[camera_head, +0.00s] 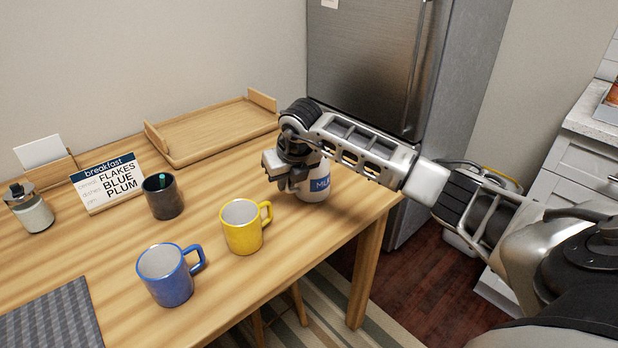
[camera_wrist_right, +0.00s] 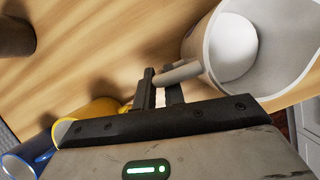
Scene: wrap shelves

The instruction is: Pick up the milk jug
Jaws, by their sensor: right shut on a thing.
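The milk jug (camera_head: 318,186), white with a blue label, stands at the table's right edge in the head view, partly hidden behind my right gripper (camera_head: 284,174). In the right wrist view the jug (camera_wrist_right: 215,70) is at the upper right, its open top showing a pale inside. There my right gripper (camera_wrist_right: 165,88) is shut on the jug's handle, with a finger on each side of it. I cannot tell whether the jug's base touches the table. My left gripper is in neither view.
A yellow mug (camera_head: 243,228), a blue mug (camera_head: 168,276) and a dark cup (camera_head: 163,197) stand left of the jug. A wooden tray (camera_head: 205,135) lies behind. A breakfast sign (camera_head: 108,182) and a glass jar (camera_head: 31,212) are at left. The fridge (camera_head: 365,60) stands beyond the table.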

